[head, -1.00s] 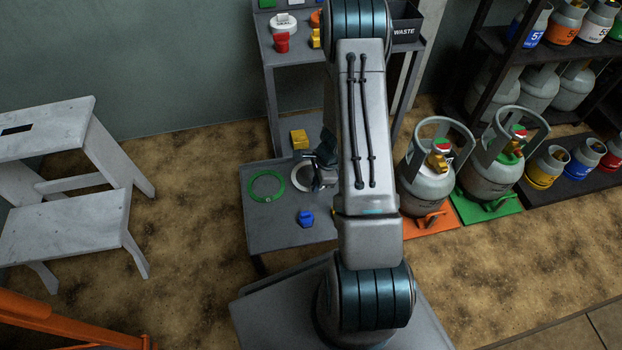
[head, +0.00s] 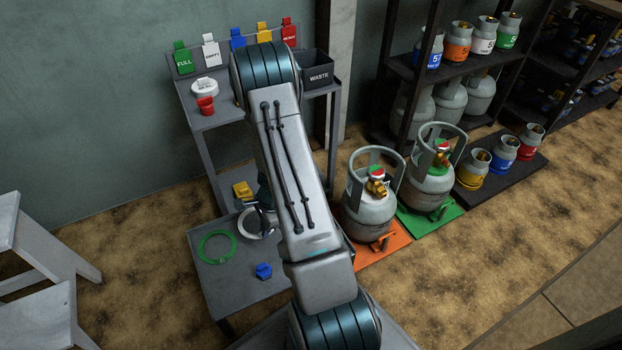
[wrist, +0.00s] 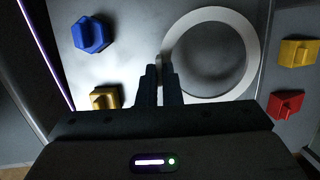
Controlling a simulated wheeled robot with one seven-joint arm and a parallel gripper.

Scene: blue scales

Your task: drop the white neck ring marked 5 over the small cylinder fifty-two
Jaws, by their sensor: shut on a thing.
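The white ring (head: 241,229) is at the cart's lower shelf, partly hidden by my arm. In the wrist view the ring (wrist: 252,55) is seen nearly whole; no 5 can be read on it. My gripper (head: 264,204) is at the ring's edge. In the wrist view my gripper's fingers (wrist: 158,72) are close together on the ring's left rim. I cannot tell whether the ring is clear of the shelf. Small cylinders stand on the rack: blue (head: 429,48), orange (head: 458,42), white (head: 483,35) and green (head: 508,30). Their full numbers are not legible, so I cannot tell which is fifty-two.
A green ring (head: 204,250) and a blue block (head: 263,271) lie on the lower shelf. Two larger grey cylinders (head: 369,212) (head: 428,182) stand on orange and green mats. More small cylinders (head: 473,170) sit on a dark platform. A white step stool (head: 45,255) is at left.

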